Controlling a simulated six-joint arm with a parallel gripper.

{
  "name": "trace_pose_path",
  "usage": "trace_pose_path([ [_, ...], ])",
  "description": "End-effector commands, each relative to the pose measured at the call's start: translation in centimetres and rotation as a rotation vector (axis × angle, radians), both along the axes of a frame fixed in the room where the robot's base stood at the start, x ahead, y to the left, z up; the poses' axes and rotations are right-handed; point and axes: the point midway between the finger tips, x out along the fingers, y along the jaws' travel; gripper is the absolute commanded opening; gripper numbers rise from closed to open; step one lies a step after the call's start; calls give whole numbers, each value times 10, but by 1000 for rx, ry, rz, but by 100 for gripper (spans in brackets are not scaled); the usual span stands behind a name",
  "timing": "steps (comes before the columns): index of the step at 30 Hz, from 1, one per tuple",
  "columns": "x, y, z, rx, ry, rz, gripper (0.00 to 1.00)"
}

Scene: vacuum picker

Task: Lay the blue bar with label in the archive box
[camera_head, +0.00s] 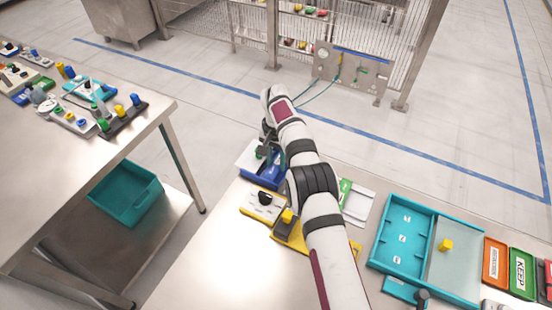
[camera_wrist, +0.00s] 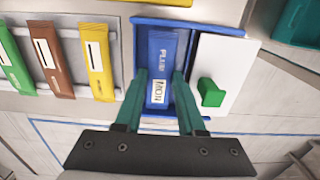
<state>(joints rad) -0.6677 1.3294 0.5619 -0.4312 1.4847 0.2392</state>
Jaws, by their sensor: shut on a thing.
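The blue bar with label (camera_wrist: 160,55) shows in the wrist view, with pale lettering and a white label near its lower end. My gripper (camera_wrist: 159,76) has its two teal fingers along the bar's sides and is shut on it. The bar is over or inside the open part of the blue archive box (camera_wrist: 187,23); I cannot tell whether it touches the floor. The box's white lid (camera_wrist: 225,65), with a green knob (camera_wrist: 211,92), is slid to the right. In the head view my gripper (camera_head: 264,150) is at the blue box (camera_head: 262,178), and my arm hides the bar.
Yellow (camera_wrist: 97,60), brown (camera_wrist: 52,60) and green (camera_wrist: 14,65) bars lie in a pale rack left of the box. A teal tray (camera_head: 376,262) with a yellow block (camera_head: 446,245) stands right of my arm. The bench's front left is clear.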

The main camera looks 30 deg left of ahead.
Motion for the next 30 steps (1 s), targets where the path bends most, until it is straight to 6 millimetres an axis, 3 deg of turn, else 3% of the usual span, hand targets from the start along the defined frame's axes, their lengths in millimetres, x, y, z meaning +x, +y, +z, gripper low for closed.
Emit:
trace_pose_path([
  [3,0,0,-1,0,-1,0,0],
  [4,0,0,-1,0,0,0,44],
  [5,0,0,-1,0,0,0,49],
  [14,0,0,1,0,-1,0,51],
  [24,1,0,70,1,-3,0,51],
  [30,0,0,86,-1,0,0,51],
])
